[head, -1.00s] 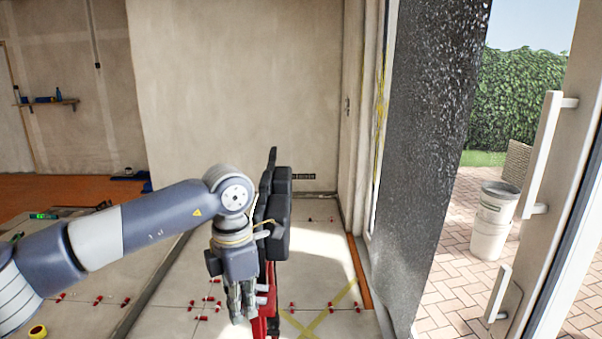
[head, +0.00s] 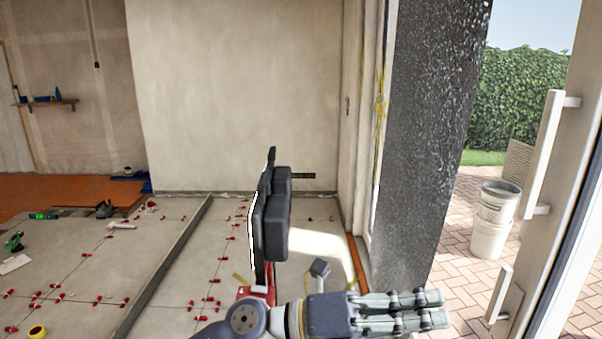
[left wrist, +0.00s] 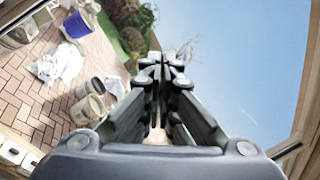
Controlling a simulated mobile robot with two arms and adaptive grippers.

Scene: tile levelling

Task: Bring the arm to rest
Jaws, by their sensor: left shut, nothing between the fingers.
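My left gripper (head: 440,309) lies low in the head view, to the right of centre. Its fingers point right, toward the glass door. The fingers are shut with nothing between them. In the left wrist view, the fingers (left wrist: 163,65) come together against the sky and patio outside. My right gripper is not in view.
A black panel-like object with a red lower part (head: 271,230) stands close behind my left wrist. The open door (head: 570,190) is at the right. Tiles with several red levelling clips (head: 60,295) cover the floor. Buckets (head: 494,222) stand outside.

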